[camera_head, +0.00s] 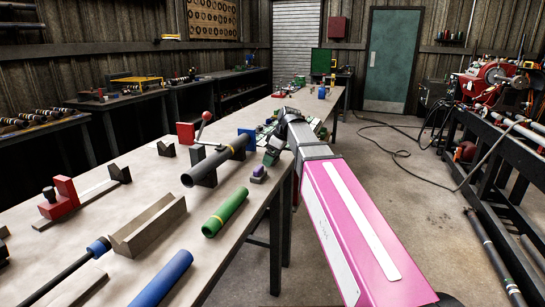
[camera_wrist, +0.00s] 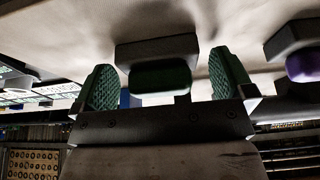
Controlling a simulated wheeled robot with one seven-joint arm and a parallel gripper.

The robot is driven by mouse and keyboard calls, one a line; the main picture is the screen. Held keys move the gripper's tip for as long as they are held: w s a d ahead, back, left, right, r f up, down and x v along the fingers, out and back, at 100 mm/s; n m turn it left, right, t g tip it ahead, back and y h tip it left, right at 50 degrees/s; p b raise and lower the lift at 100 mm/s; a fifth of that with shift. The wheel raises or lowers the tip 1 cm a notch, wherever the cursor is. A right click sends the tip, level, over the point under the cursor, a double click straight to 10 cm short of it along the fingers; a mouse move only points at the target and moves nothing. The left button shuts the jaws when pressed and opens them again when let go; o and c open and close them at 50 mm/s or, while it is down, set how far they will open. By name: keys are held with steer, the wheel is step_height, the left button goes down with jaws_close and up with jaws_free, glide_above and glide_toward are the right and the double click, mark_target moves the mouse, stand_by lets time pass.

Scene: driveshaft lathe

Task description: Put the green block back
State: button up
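A green block (camera_wrist: 161,77) sits on a dark base (camera_wrist: 157,46) in the wrist view, which looks upside down. My gripper (camera_wrist: 165,82) is open, with one green textured finger on each side of the block. A narrow gap shows between the block and each finger, so I see no grip. In the head view, my gripper (camera_head: 271,157) points down at the table's right edge, and I cannot make out the green block there.
A purple block (camera_head: 259,169) on its own base stands close to my gripper; it also shows in the wrist view (camera_wrist: 303,65). A green tube (camera_head: 225,213), a dark pipe (camera_head: 215,160) on supports and a V-block (camera_head: 148,226) lie on the workbench (camera_head: 112,183).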

steer(key=v, duration=1.2)
steer(key=shift+r, duration=0.15)
stand_by(1.1)
